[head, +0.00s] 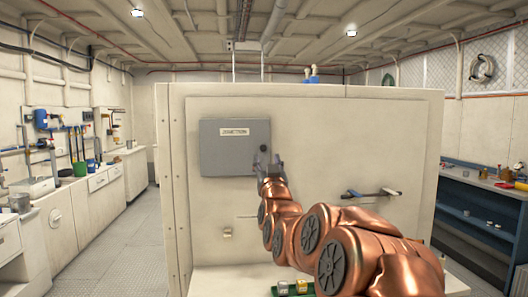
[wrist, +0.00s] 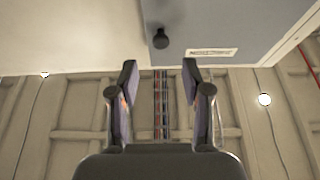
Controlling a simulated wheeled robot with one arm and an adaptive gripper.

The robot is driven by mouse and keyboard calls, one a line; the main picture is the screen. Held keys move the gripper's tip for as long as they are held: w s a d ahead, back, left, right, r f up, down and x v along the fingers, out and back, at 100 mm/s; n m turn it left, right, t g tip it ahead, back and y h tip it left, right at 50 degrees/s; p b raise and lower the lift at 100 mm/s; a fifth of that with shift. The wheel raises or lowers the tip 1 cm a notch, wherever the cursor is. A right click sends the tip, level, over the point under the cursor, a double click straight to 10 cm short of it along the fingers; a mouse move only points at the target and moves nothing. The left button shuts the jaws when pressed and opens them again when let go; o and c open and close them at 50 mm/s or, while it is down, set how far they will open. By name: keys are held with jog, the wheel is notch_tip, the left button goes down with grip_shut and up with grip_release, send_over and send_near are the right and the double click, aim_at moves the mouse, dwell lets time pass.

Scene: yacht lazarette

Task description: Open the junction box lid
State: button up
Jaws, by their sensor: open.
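The grey junction box (head: 222,158) is mounted on the upper left of a cream panel, with a label reading like "JUNCTION". Its lid looks closed in the head view. A small dark knob (head: 263,149) sits near the lid's right edge. My gripper (head: 270,168) is just below the knob, by the lid's lower right corner. In the wrist view, the gripper (wrist: 159,72) is open and empty, its two fingers apart. The knob (wrist: 161,39) shows beyond the fingertips, roughly in line with the gap, against the grey lid (wrist: 228,22). I see no contact with it.
The cream panel (head: 195,220) surrounds the box. A lever with a blue end (head: 371,194) sticks out at the right, near my arm. A ledge below carries small blocks on a green base (head: 292,289). Workbenches line both sides; the left aisle floor (head: 115,230) is clear.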

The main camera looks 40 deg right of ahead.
aim_at(264, 148)
jog(key=shift+p+x, duration=0.85)
jog(key=shift+x, duration=2.75)
grip_shut()
